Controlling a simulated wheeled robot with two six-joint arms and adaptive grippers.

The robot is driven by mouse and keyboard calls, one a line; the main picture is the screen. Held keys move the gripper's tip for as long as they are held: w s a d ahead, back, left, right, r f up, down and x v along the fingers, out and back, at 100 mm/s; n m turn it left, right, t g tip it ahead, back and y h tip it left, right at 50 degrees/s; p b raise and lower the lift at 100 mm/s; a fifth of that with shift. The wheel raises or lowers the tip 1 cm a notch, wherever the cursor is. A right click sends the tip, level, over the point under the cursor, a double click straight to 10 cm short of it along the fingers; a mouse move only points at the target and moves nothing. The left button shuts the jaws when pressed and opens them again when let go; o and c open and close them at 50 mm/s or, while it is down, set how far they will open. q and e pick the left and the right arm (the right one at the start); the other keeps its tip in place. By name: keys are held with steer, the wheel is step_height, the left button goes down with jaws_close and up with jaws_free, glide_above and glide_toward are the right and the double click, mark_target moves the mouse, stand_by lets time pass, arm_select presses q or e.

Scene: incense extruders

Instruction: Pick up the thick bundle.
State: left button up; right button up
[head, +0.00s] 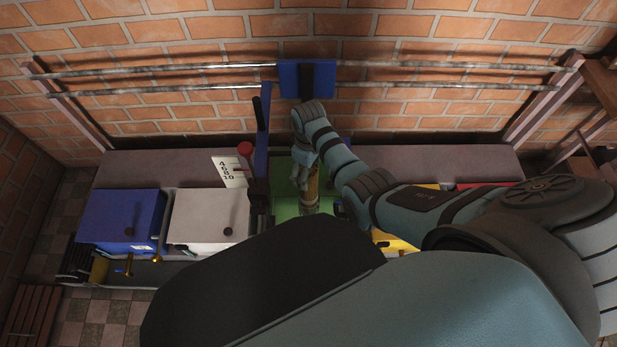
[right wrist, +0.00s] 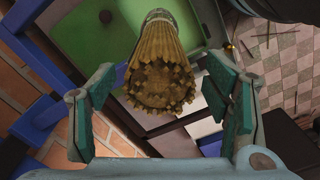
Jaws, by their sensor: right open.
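The thick bundle (right wrist: 160,75) is a round pack of tan sticks with a pale band near its far end. In the right wrist view its ragged end faces the camera. My right gripper (right wrist: 163,92) is open, with one teal-padded finger on each side of the bundle and visible gaps to both. In the head view my right gripper (head: 306,170) is over the green machine, and the bundle (head: 311,190) shows partly below it. My left gripper is not in view.
A blue box (head: 122,216) and a white box (head: 208,212) stand to the left of the green machine (head: 285,195). A yellow box (head: 393,243) is partly hidden by my arm. A blue upright post (head: 263,135) stands close left of the gripper. Metal rails (head: 190,70) run along the brick wall.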

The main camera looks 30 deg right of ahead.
steer(key=shift+r, duration=0.1)
steer(key=shift+c, duration=0.5)
jaws_close()
steer(key=shift+r, duration=0.1)
step_height(320, 180, up, 28)
steer(key=p, duration=1.5)
steer(key=shift+p, duration=0.3)
